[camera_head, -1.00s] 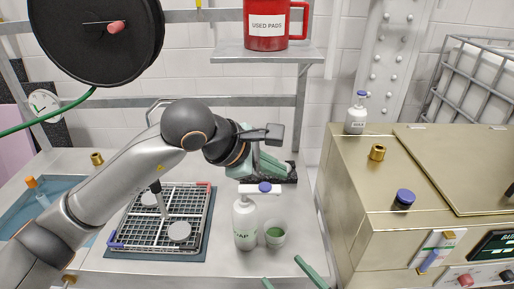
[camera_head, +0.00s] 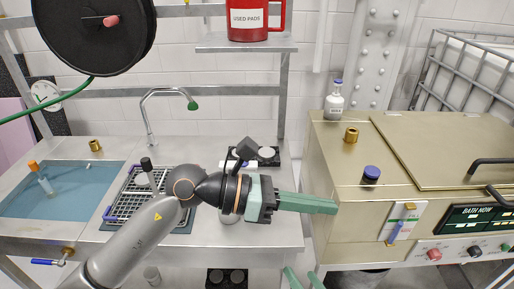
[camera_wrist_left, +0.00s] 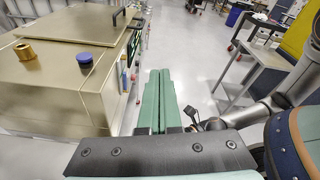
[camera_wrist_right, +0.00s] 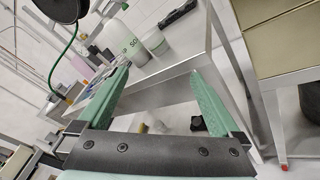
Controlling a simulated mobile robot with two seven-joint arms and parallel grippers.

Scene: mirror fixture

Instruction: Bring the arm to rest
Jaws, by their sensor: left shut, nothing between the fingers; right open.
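My left arm (camera_head: 135,240) reaches in from the left across the front of the counter in the head view. Its gripper (camera_head: 336,207) points right, with green fingers pressed together and empty, in front of the brass-coloured bath cabinet. In the left wrist view the left gripper (camera_wrist_left: 160,72) is also closed, over open floor. My right gripper (camera_head: 303,272) shows only as two fingertips at the bottom of the head view. In the right wrist view the right gripper (camera_wrist_right: 160,72) is spread wide with nothing between its fingers, below the counter edge.
The wire rack (camera_head: 122,205) is partly behind my left arm. The soap bottle (camera_wrist_right: 122,40) and cup (camera_wrist_right: 155,42) stand on the counter.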

